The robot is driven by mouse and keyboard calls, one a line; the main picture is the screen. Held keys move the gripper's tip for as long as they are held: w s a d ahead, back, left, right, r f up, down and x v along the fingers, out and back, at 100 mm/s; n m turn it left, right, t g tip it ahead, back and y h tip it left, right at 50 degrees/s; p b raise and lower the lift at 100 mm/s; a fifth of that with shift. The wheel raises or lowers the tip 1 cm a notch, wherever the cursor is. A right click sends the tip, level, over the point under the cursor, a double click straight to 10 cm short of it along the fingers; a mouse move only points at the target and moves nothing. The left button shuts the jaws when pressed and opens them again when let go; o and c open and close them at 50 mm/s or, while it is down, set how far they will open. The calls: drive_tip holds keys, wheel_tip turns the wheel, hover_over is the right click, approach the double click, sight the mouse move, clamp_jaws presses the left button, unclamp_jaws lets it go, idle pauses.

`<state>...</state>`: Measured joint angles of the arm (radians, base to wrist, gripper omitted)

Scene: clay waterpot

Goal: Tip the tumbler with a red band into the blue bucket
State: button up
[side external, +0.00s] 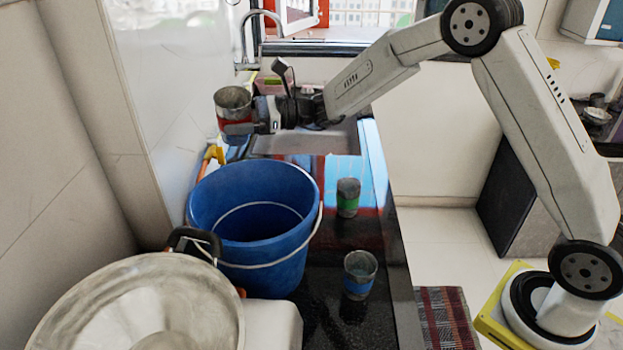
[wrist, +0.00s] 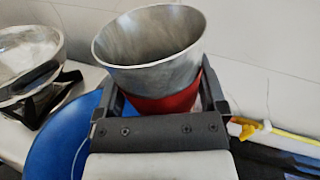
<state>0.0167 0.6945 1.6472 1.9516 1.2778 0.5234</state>
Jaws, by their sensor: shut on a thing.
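The metal tumbler with a red band (side external: 233,103) is held upright, or nearly so, in my gripper (side external: 240,128). In the wrist view the tumbler (wrist: 150,50) shows its open mouth, and my gripper (wrist: 168,98) has a finger on each side of the red band. The blue bucket (side external: 268,258) stands on the dark counter, with its open mouth lower than the tumbler in the side view. In the wrist view part of the blue bucket (wrist: 62,140) shows below and left of the tumbler. The inside bottom of the tumbler is hidden.
A green-banded tumbler (side external: 348,198) and a blue-banded tumbler (side external: 360,276) stand on the counter right of the bucket. A large metal pan (side external: 140,310) is at the front left. A tap (side external: 246,45) and sink lie behind, and a wall is at the left.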

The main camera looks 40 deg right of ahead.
sight(238, 139)
drive_tip(key=shift+w+d+f+n+y, duration=0.1)
drive_tip(key=shift+w+f+n+y, duration=0.15)
drive_tip(key=shift+f+n, duration=0.75)
drive_tip(key=shift+w+d+f+n+y, duration=0.1)
drive_tip(key=shift+w+f+n+y, duration=0.15)
drive_tip(key=shift+f+n, duration=0.75)
drive_tip(key=shift+w+f+n+y, duration=0.15)
drive_tip(key=shift+f+n+y, duration=0.2)
drive_tip(key=shift+n, duration=1.15)
drive_tip(key=shift+f+n+g, duration=0.2)
drive_tip(key=shift+n+g, duration=0.1)
drive_tip(key=shift+g, duration=0.1)
drive_tip(key=shift+f+n, duration=0.15)
drive_tip(key=shift+n, duration=0.15)
drive_tip(key=shift+w+f+n, duration=0.1)
drive_tip(key=shift+f+n, duration=0.15)
drive_tip(key=shift+n, duration=0.55)
drive_tip(key=shift+f+n+g+y, duration=0.15)
drive_tip(key=shift+n+g+y, duration=0.15)
drive_tip(key=shift+n, duration=0.6)
drive_tip(key=shift+f+n+g+y, duration=0.1)
drive_tip(key=shift+n+g+y, duration=0.15)
drive_tip(key=shift+n, duration=0.65)
drive_tip(key=shift+s+a+r+n+g, duration=0.1)
drive_tip(key=shift+s+r+n+g, duration=0.15)
drive_tip(key=shift+n, duration=0.55)
drive_tip(key=shift+s+r+n+g, duration=0.2)
drive_tip(key=shift+r+n, duration=0.15)
drive_tip(key=shift+n, duration=0.45)
drive_tip(key=shift+r, duration=0.1)
